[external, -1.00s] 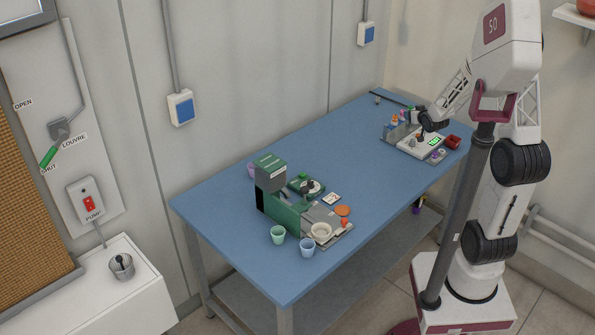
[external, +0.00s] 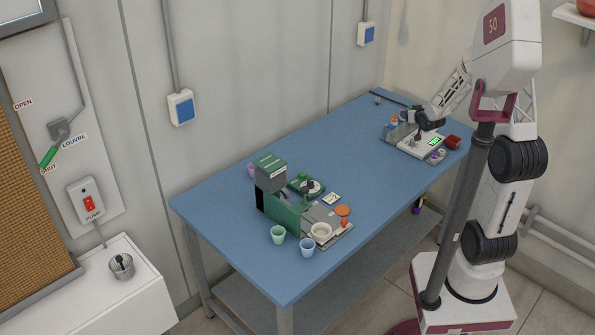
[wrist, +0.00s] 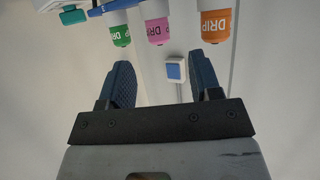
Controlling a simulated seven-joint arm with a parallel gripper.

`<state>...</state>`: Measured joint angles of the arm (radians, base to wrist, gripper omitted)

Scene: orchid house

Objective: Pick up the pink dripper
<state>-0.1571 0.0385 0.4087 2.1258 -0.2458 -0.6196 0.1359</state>
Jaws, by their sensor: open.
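The pink dripper (wrist: 158,28) shows in the wrist view, a white-bodied bottle with a pink band marked DRIP. It hangs into the top of that view between a green dripper (wrist: 118,28) and an orange dripper (wrist: 215,24). My gripper (wrist: 164,75) is open and empty, its two dark fingers apart. The pink dripper lies ahead of the gap between them, not touching either. In the external view my gripper (external: 428,121) is at the far end of the blue table, by the drippers' rack; the pink dripper cannot be made out there.
A white device with a green display (external: 435,141) and a red container (external: 453,142) stand close to my gripper. A green machine (external: 285,212) with cups is at the table's near end. The middle of the blue table (external: 375,165) is clear. A wall box (wrist: 175,70) shows behind.

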